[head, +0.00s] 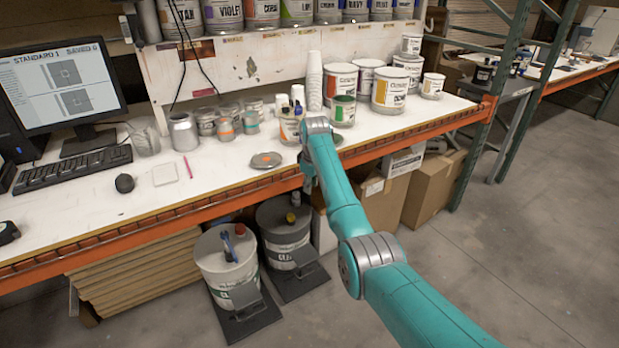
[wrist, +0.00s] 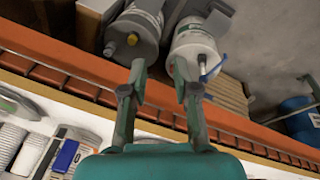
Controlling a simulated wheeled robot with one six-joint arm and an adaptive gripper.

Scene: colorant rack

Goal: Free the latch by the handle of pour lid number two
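Two large pails stand on the floor under the bench, each with a lid. The white pail (head: 226,268) has a blue handle (head: 229,247) and a red cap (head: 240,229) on its lid. The dark grey pail (head: 286,240) beside it has a yellow cap on top. No lid number is readable. In the wrist view the grey pail (wrist: 134,38) is at left and the white pail (wrist: 196,45), with its blue handle (wrist: 212,70), at right. My gripper (wrist: 161,72) is open and empty, apart from both pails, by the bench edge. The arm mostly hides it in the head view.
The bench's orange front beam (head: 150,224) runs above the pails. Paint cans (head: 389,90), a grey disc (head: 266,160) and a monitor (head: 68,90) stand on top. Cardboard boxes (head: 432,188) are right of the pails. The floor in front is clear.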

